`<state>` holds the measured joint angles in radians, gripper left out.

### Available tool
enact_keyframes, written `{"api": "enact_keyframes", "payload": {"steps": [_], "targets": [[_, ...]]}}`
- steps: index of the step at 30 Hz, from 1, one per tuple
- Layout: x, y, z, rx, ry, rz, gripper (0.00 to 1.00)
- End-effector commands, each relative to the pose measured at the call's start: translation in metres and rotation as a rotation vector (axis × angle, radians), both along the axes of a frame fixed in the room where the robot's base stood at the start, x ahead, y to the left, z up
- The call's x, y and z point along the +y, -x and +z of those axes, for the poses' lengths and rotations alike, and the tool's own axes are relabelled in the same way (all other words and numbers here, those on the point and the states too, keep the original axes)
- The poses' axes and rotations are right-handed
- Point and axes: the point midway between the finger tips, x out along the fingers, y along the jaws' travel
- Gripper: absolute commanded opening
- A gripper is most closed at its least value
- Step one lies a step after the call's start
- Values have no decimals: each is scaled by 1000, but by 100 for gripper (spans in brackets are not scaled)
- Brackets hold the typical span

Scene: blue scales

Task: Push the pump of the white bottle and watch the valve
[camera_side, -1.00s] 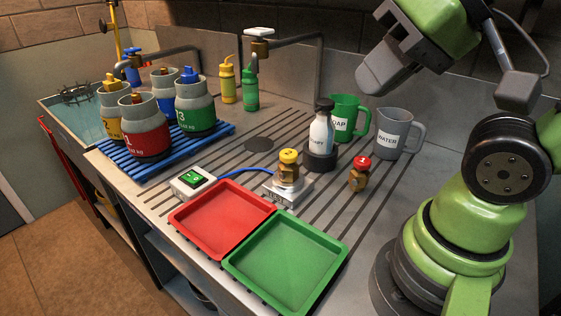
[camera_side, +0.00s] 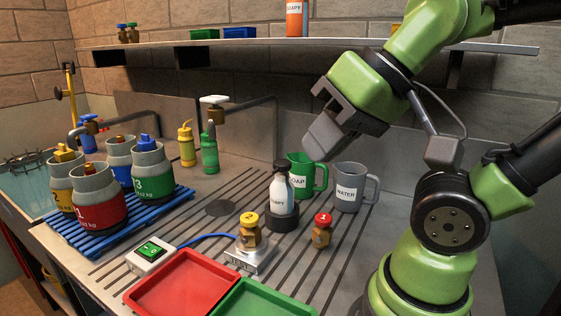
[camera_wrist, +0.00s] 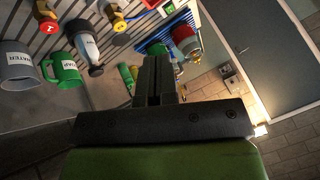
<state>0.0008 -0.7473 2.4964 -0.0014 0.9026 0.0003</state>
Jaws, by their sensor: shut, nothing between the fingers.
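The white bottle (camera_side: 281,195) with a black cap stands upright in a dark round holder (camera_side: 283,218) on the ribbed worktop. It also shows in the wrist view (camera_wrist: 88,47), tilted by the camera angle. My gripper (camera_side: 316,148) is above and to the right of the bottle, apart from it, shut and empty. Its fingers also show together in the wrist view (camera_wrist: 154,75). A white-handled valve (camera_side: 214,103) sits on the pipe at the back. Brass pieces with a yellow top (camera_side: 249,228) and a red top (camera_side: 322,229) stand in front; I cannot tell which valve is meant.
A green mug (camera_side: 306,176) and a grey mug (camera_side: 349,188) stand close behind and right of the bottle. Several numbered canisters stand on a blue rack (camera_side: 90,240) at the left. Red (camera_side: 185,284) and green (camera_side: 265,302) trays lie in front. A shelf (camera_side: 270,44) hangs above.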

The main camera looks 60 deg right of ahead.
Motion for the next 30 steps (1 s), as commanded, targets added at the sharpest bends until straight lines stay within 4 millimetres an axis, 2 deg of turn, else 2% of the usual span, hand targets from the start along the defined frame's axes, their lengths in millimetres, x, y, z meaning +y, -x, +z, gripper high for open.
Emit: {"api": "enact_keyframes", "payload": {"steps": [5,11,15,20,26,30], "targets": [[-6,-14,13,44,0,-43,0],[-30,-55,40,169,-8,-181,0],[-56,-86,54,264,-19,-308,0],[-91,-120,60,367,-41,-469,0],[-141,-154,54,486,-83,-694,0],[-177,-171,41,557,-125,-862,0]]}}
